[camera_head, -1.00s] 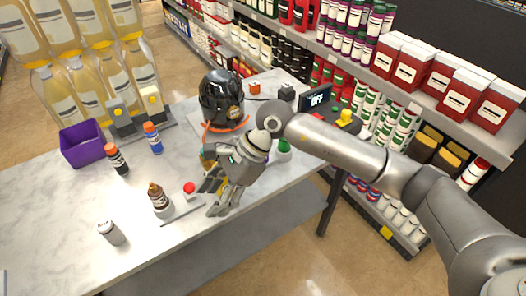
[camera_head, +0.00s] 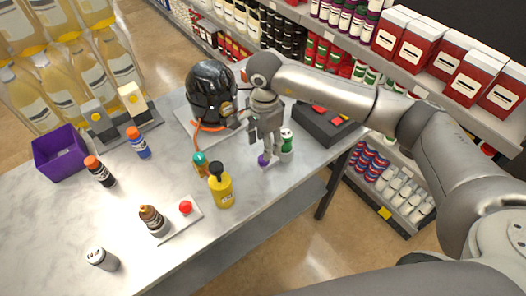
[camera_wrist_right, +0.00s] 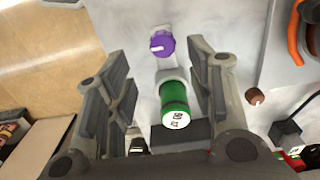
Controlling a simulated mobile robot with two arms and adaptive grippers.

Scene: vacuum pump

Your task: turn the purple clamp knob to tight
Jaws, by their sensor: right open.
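The purple clamp knob (camera_head: 263,160) sits low on the white table near its right edge, partly covered by my right gripper in the head view. In the right wrist view the knob (camera_wrist_right: 161,43) is round with a pale line across its face. My right gripper (camera_head: 267,143) points down over the knob. In the wrist view its fingers (camera_wrist_right: 157,62) are spread, with the knob near the tips and apparently not touched. My left gripper is not in view.
A black round vessel (camera_head: 211,92) with an orange hose stands left of the gripper. A yellow bottle (camera_head: 221,188) and a teal-topped item (camera_head: 200,162) are in front. A dark box with red parts (camera_head: 325,122) lies to the right.

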